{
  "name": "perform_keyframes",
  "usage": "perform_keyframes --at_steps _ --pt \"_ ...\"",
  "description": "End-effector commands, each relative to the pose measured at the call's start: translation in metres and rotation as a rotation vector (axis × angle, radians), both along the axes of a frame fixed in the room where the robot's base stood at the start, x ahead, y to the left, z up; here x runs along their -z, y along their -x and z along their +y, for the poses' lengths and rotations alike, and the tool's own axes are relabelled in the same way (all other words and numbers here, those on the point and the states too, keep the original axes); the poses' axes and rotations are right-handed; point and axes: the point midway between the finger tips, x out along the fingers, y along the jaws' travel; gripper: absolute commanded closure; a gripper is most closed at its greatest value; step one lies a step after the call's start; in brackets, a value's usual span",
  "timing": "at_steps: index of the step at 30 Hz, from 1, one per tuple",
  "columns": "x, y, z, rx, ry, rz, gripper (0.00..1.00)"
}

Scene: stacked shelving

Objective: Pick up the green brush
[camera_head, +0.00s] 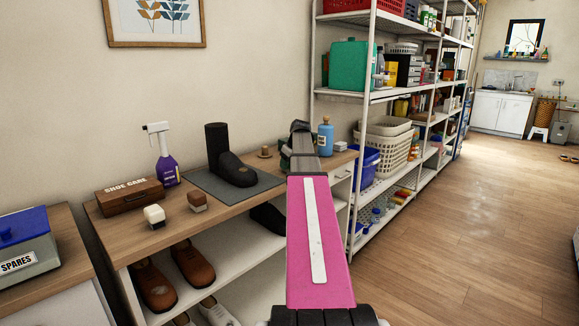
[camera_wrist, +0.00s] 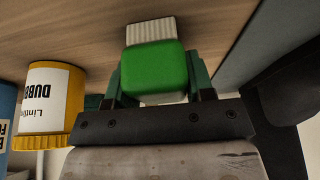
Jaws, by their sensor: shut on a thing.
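The green brush (camera_wrist: 155,70) has a smooth green block and pale ribbed bristles. In the wrist view it sits between the two dark green fingers of my gripper (camera_wrist: 158,80), which is shut on it. The bristles lie against or very near the wooden top (camera_wrist: 60,30); I cannot tell whether they touch. In the head view my pink arm hides the brush and most of my gripper (camera_head: 300,140), which is at the right end of the wooden bench top (camera_head: 125,235).
A yellow-lidded tin (camera_wrist: 50,95) and a blue bottle (camera_wrist: 7,105) stand close beside my gripper. A black boot (camera_head: 229,165) stands on a grey mat (camera_head: 205,183) to the left. A metal rack (camera_head: 368,150) rises at the right. The floor at right is clear.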

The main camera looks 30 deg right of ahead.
Motion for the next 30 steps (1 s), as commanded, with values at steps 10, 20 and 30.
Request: perform_keyframes --at_steps 10,20,30 --pt "-0.012 -0.001 0.000 0.000 0.000 -0.001 0.76" --pt "-0.055 -0.008 0.024 -0.004 -0.001 -0.001 0.76" --pt "-0.091 -0.026 0.081 -0.003 -0.001 0.000 0.76"
